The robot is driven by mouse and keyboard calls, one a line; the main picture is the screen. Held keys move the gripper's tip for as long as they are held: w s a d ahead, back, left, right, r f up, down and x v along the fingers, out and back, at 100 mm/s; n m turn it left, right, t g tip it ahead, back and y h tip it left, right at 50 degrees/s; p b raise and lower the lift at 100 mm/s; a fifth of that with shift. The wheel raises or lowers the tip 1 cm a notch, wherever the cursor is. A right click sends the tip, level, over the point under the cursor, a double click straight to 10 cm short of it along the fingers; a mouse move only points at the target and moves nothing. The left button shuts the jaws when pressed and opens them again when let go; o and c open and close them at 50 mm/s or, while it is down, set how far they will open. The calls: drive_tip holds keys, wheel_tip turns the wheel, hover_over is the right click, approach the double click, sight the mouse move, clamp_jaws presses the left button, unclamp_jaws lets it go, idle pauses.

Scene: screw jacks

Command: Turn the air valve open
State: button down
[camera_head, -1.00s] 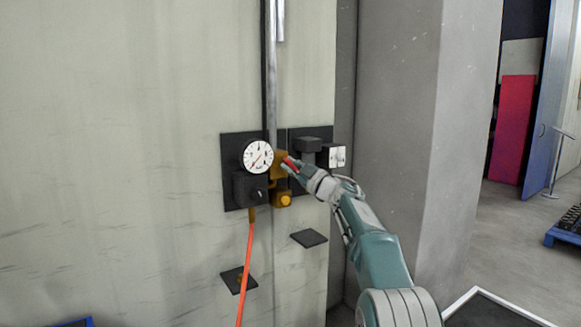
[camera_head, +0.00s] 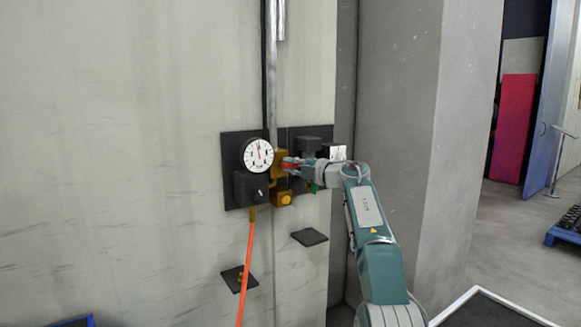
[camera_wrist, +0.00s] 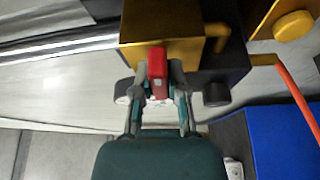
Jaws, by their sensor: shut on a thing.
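The air valve shows as a brass block (camera_head: 281,160) on a dark wall plate, with a red handle (camera_wrist: 157,68) on its front. In the wrist view the handle lies between the fingertips of my gripper (camera_wrist: 158,92), which is shut on it. The brass block (camera_wrist: 165,25) also shows in the wrist view. In the head view my gripper (camera_head: 297,163) reaches in from the right, and its fingers partly cover the handle. A round white gauge (camera_head: 258,154) sits left of the valve, its needle pointing about straight up.
An orange hose (camera_head: 246,262) hangs below the gauge unit. A vertical metal pipe (camera_head: 271,80) runs up the wall. Dark boxes (camera_head: 309,147) sit right of the valve. Small dark ledges (camera_head: 309,237) jut out below. A grey column (camera_head: 395,130) stands close at right.

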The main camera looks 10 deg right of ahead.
drive_tip(key=shift+f+n, duration=0.4)
drive_tip(key=shift+n, duration=0.1)
idle(0.3)
drive_tip(key=c, duration=0.7)
unclamp_jaws()
drive_tip(key=shift+a, duration=0.1)
drive_tip(key=shift+o, duration=0.2)
drive_tip(key=shift+r, duration=0.15)
drive_tip(key=shift+r+m, duration=0.25)
drive_tip(key=shift+m, duration=0.15)
